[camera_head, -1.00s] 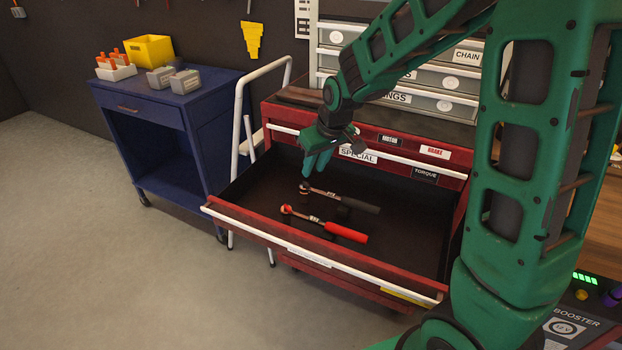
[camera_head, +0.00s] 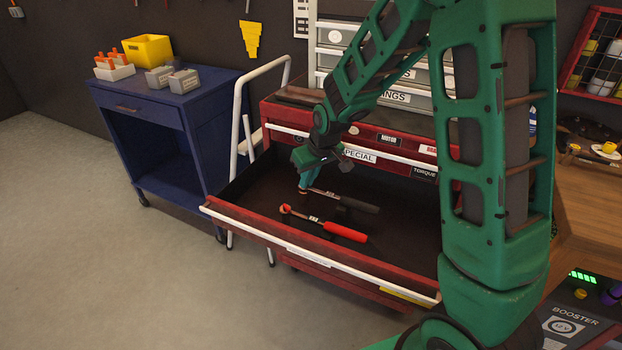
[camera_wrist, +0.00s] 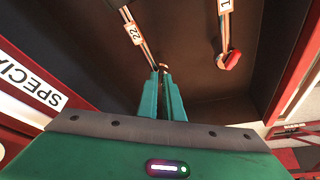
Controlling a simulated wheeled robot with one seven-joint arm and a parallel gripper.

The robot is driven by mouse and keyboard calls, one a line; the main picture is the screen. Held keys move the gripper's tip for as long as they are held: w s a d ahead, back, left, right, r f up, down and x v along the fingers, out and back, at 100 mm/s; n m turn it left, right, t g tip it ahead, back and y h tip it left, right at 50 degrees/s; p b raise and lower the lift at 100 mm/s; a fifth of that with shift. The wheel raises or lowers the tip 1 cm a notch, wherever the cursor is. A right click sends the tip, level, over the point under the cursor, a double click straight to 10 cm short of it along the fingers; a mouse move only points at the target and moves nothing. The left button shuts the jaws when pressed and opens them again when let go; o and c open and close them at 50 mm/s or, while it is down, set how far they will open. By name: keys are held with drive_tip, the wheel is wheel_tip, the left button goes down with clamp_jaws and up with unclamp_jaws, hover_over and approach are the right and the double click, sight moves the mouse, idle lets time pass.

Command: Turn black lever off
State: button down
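The black-handled ratchet wrench (camera_head: 356,203) lies in the open red drawer, behind the red-handled wrench (camera_head: 343,231). My gripper (camera_head: 304,187) points down at the left end of the black-handled wrench and covers most of its head. In the wrist view, my gripper (camera_wrist: 160,72) has its two teal fingers close together with a narrow gap, at the end of the shaft marked 22 (camera_wrist: 136,33). The wrench head and its small lever are mostly hidden by the fingertips. I cannot tell whether they grip it. The red-handled wrench's head (camera_wrist: 231,60) is to the right.
The drawer's front wall (camera_head: 310,250) rises in front of the wrenches, and the red cabinet (camera_head: 285,112) stands behind. A blue cart (camera_head: 200,110) and a white tubular frame (camera_head: 240,110) are at left. The drawer floor around the wrenches is clear.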

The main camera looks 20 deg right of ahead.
drive_tip(key=shift+d, duration=0.55)
drive_tip(key=shift+a, duration=0.4)
drive_tip(key=shift+n, duration=0.3)
drive_tip(key=n, duration=0.1)
drive_tip(key=n+y, duration=0.1)
drive_tip(key=n, duration=0.1)
drive_tip(key=n+g+y, duration=0.1)
drive_tip(key=n, duration=0.1)
drive_tip(key=shift+w+d, duration=0.3)
drive_tip(key=shift+d, duration=0.1)
drive_tip(key=n, duration=0.2)
drive_tip(key=n+g, duration=0.1)
drive_tip(key=n, duration=0.1)
drive_tip(key=w+n+g+y, duration=0.1)
drive_tip(key=n, duration=0.1)
drive_tip(key=shift+d, duration=0.2)
drive_tip(key=shift+n, duration=0.3)
drive_tip(key=c, duration=1.9)
unclamp_jaws()
